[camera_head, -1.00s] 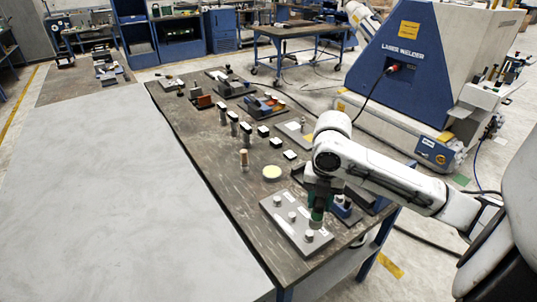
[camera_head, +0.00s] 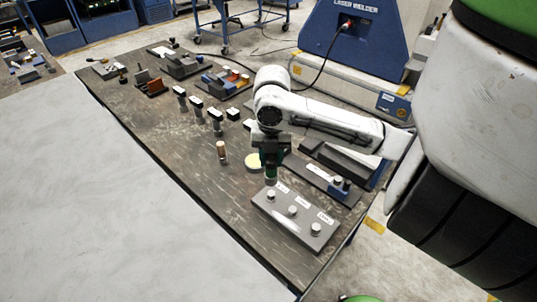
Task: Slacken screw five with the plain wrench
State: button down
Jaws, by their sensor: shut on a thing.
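A grey plate (camera_head: 268,214) lies near the table's front right end. It carries three pale round screw heads in a row, the left one (camera_head: 270,194), the middle one (camera_head: 292,210) and the right one (camera_head: 316,229). White labels lie beside them, too small to read. My gripper (camera_head: 270,163) points down behind the plate's left end, shut on an upright dark green tool (camera_head: 270,179). I cannot tell whether this is the plain wrench. Its lower end is just above or at the left screw; contact cannot be told.
A dark rack with a blue holder (camera_head: 338,192) stands right of the plate. A pale yellow disc (camera_head: 252,161) and a wooden-coloured peg (camera_head: 221,152) are left of my gripper. Several white-topped blocks and trays fill the table's back. The large grey surface (camera_head: 110,200) at left is clear.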

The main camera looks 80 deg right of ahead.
aim_at(271, 177)
jog(key=shift+d, duration=0.15)
jog(key=shift+f+b, duration=2.5)
jog(key=shift+f+b, duration=1.6)
jog(key=shift+b, duration=0.3)
jog(key=shift+n+b, duration=1.05)
jog(key=shift+n, duration=1.05)
jog(key=shift+n+b, duration=0.4)
jog(key=shift+n, duration=0.2)
jog(key=shift+w+n+b, duration=0.1)
jog(key=shift+n+b, duration=0.55)
jog(key=shift+n, duration=0.75)
